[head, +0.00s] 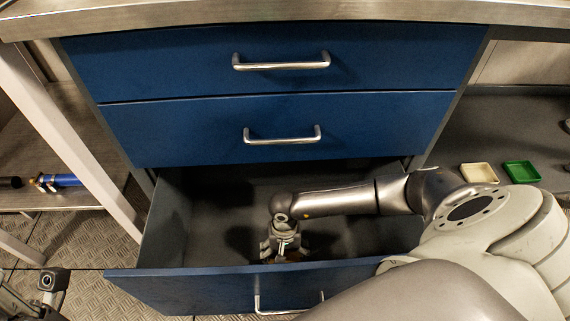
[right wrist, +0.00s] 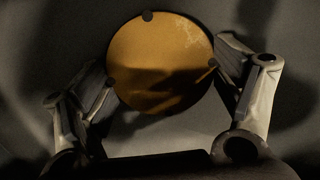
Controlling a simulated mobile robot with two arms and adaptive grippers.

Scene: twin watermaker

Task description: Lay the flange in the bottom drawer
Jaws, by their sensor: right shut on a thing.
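The bottom drawer (head: 165,225) is pulled open under two shut blue drawers. My right gripper (head: 284,247) reaches down into it, just behind the drawer front. In the right wrist view my right gripper (right wrist: 165,95) is shut on the flange (right wrist: 160,60), a round brass-coloured disc with small dark holes near its rim, with a finger on each side. The drawer floor is behind the disc; I cannot tell whether they touch. In the head view my gripper hides the flange. Part of my left gripper (head: 47,285) shows at the lower left edge; its fingers are not clear.
The drawer looks otherwise empty, with free floor left of my right gripper. Its blue front (head: 210,288) stands close to my arm. A cream tray (head: 479,174) and a green tray (head: 521,172) lie at right. A blue tool (head: 62,180) lies on the left shelf.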

